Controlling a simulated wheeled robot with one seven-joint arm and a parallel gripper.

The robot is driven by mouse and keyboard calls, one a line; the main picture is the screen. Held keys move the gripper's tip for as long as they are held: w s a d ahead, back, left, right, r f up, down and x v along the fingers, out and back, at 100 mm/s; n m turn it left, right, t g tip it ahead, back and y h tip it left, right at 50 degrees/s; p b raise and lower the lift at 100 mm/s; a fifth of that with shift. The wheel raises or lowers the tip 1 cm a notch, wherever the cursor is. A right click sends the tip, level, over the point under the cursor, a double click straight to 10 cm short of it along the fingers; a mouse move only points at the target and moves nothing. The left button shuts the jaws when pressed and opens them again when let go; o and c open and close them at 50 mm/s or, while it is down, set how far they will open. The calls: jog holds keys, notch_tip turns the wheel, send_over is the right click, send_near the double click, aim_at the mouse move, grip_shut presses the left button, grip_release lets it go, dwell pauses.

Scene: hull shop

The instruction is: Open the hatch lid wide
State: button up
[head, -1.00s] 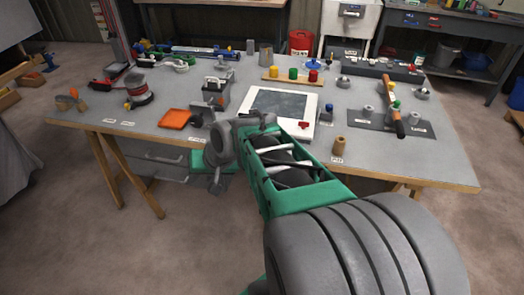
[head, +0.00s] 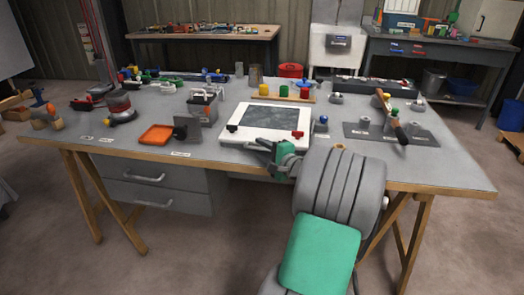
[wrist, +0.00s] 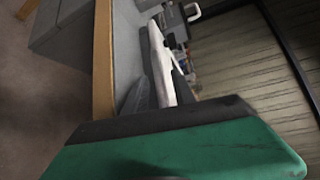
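The hatch is a white square frame (head: 228,140) with a dark grey panel (head: 265,122), lying on the workbench in the head view. The panel looks flat and closed. A red piece (head: 297,135) sits at the front right of the frame and a dark one (head: 232,127) at the left. My gripper (head: 262,148) is at the frame's front edge, partly hidden by my green wrist; I cannot tell whether it touches or how far its fingers are apart. In the wrist view, turned sideways, the white frame (wrist: 160,65) shows nearly edge-on.
An orange tray (head: 156,134) and a grey box with a handle (head: 203,106) stand left of the hatch. A wooden strip with coloured knobs (head: 265,97) lies behind it. A dark plate with fittings (head: 385,135) lies to the right. The workbench's wooden front edge (head: 400,187) is close to my arm.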

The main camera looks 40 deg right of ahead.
jog(key=shift+w, duration=0.2)
grip_shut()
dwell(1.3)
